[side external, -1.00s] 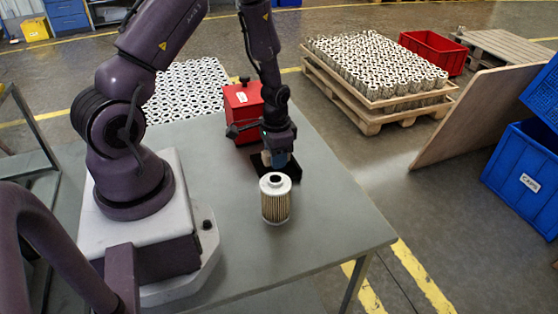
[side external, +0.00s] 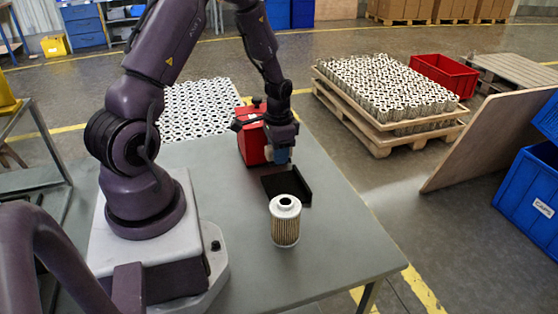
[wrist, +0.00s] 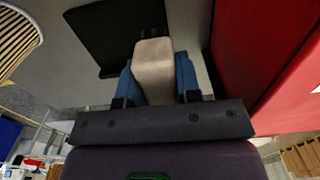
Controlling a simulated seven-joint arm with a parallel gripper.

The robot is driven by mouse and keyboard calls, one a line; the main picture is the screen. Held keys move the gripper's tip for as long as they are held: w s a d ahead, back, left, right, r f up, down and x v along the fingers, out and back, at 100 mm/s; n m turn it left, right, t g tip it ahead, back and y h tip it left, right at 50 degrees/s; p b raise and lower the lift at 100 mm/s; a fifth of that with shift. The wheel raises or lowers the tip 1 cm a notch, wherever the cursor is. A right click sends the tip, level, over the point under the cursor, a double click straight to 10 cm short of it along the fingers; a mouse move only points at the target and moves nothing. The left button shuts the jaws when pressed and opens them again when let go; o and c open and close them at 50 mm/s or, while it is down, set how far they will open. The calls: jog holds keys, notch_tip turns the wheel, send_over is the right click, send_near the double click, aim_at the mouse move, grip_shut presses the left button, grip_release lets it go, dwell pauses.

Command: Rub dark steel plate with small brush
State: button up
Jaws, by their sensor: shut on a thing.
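The dark steel plate (side external: 285,186) lies on the grey table behind a filter cartridge, with a raised edge at its right side; part of it shows at the top of the wrist view (wrist: 112,28). My gripper (side external: 281,157) is beyond the plate's far edge, beside the red box. In the wrist view its blue fingers (wrist: 157,80) are shut on the pale beige body of the small brush (wrist: 154,68). The dark end of the brush points toward the plate. Whether the brush touches anything is unclear.
A filter cartridge (side external: 285,222) stands upright in front of the plate. A red box (side external: 252,140) stands close beside my gripper, with many cartridges (side external: 200,105) behind. The table's (side external: 335,225) front right is clear.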

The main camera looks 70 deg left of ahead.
jog(key=shift+r, duration=2.05)
